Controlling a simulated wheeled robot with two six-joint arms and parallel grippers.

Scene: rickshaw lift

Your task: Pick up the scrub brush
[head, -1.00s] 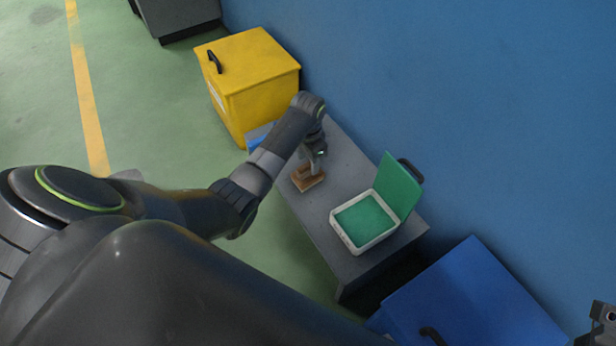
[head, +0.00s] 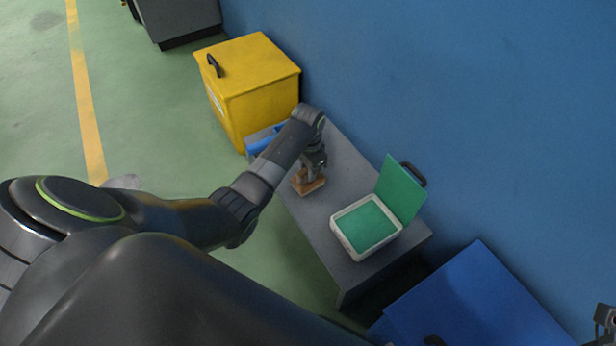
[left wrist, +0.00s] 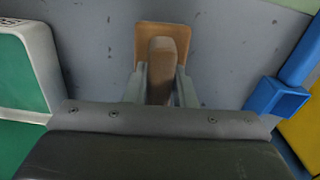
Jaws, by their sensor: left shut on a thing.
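The scrub brush (head: 309,186) is brown, with a flat block and a raised handle, and sits on the grey table (head: 338,193). In the left wrist view, the brush (left wrist: 163,42) lies straight ahead, its handle between the two fingers. My left gripper (head: 312,172) is above the brush and shut on its handle. It also shows in the left wrist view (left wrist: 160,85), a finger on each side of the handle. The bristles are hidden. At the right edge of the head view, a small part of my right arm may show, but no right fingers.
An open case with a green lid and lining (head: 340,233) stands at the table's near right end. A blue object (head: 262,138) is at the far left end. A yellow bin (head: 250,85) stands beyond, and a blue box (head: 475,300) stands at the lower right.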

